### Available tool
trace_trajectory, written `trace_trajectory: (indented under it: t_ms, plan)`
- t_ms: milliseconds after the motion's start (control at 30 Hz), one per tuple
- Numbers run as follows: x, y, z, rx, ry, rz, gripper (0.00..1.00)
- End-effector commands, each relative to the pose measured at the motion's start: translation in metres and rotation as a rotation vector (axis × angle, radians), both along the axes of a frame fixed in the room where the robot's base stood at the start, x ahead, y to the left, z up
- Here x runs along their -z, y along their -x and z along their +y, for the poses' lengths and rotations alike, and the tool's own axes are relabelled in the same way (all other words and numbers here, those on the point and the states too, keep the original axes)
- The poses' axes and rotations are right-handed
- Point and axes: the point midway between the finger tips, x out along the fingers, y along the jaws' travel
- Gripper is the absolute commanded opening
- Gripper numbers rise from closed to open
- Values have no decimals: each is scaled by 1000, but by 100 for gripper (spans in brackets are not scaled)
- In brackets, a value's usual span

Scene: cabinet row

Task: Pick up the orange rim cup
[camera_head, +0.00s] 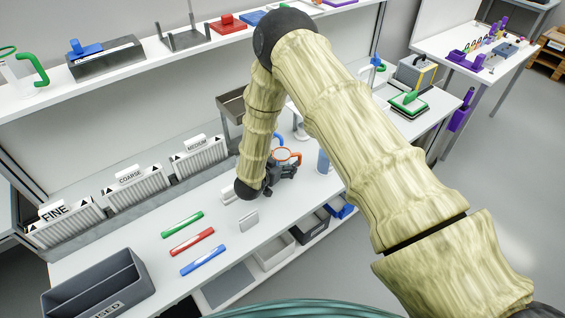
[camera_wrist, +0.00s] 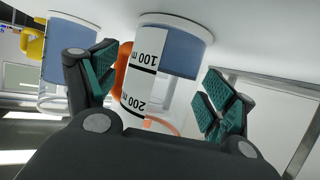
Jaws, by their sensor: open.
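The orange rim cup (camera_wrist: 142,85) is a clear measuring cup with a white 100/200 scale, a blue lower part and an orange handle. It fills the space between my gripper's fingers in the wrist view, where the scene appears upside down. Its orange rim (camera_head: 284,152) shows just beyond my gripper (camera_head: 280,178) in the head view. My gripper (camera_wrist: 160,82) is open, with green finger pads on both sides of the cup. The right pad is apart from it; contact at the left pad, near the handle, is unclear. My arm and gripper hide part of the cup in the head view.
A second blue-based cup (camera_wrist: 69,60) stands left in the wrist view. A pale blue cup (camera_head: 323,162) stands right of my gripper. Green (camera_head: 183,223), red (camera_head: 192,242) and blue (camera_head: 203,260) bars lie on the bench. Labelled bins (camera_head: 135,188) line the back.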

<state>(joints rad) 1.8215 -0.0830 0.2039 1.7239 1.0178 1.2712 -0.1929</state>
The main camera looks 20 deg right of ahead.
Motion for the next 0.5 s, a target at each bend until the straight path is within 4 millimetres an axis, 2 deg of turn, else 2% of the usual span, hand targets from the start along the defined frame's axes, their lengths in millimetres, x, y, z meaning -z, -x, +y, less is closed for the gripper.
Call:
trace_trajectory:
  t_ms: [33, 67, 300, 500]
  plan:
    - [0, 0, 0, 0, 0, 0, 80]
    - [0, 0, 0, 0, 0, 0, 74]
    - [0, 0, 0, 0, 0, 0, 30]
    - [0, 0, 0, 0, -1, -1, 28]
